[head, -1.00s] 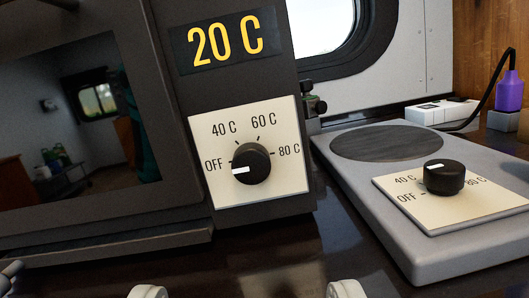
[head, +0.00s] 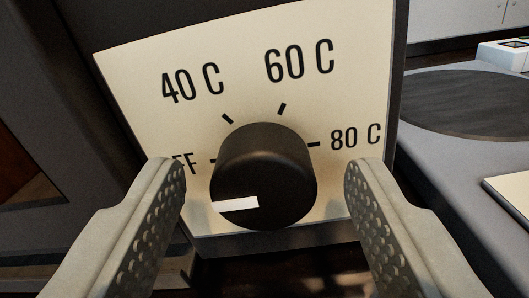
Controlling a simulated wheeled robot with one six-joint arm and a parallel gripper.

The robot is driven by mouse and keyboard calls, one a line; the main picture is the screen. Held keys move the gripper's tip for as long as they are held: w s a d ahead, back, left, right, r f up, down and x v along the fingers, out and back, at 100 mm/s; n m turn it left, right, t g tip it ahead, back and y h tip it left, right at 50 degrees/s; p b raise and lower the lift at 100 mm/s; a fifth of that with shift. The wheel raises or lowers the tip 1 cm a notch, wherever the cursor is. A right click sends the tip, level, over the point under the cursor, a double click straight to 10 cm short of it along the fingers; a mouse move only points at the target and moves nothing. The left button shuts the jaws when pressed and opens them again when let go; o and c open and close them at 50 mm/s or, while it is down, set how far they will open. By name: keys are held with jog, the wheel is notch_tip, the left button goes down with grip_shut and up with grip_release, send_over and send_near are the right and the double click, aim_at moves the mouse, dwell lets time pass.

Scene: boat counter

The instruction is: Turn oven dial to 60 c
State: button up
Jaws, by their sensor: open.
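The oven dial (head: 264,178) is a black round knob on a cream plate (head: 130,85) on the dark oven front. Its white pointer (head: 236,204) points left, toward the OFF side. The plate shows marks for OFF, 40 C, 60 C (head: 300,62) and 80 C. My gripper (head: 265,172) is open, with one finger on the left and one on the right of the dial. Gaps show between the dial and both fingers. The left finger partly hides the OFF label. The oven's temperature display is out of view now.
A grey hotplate unit (head: 425,160) with a dark round plate (head: 480,100) stands close on the right, beyond my right finger. The oven door side (head: 60,160) is on the left. A dark counter surface shows below the dial.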

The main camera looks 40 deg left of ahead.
jog(key=shift+w+a, duration=0.1)
jog(key=shift+c, duration=0.3)
jog(key=c, duration=0.9)
jog(key=shift+c, duration=0.2)
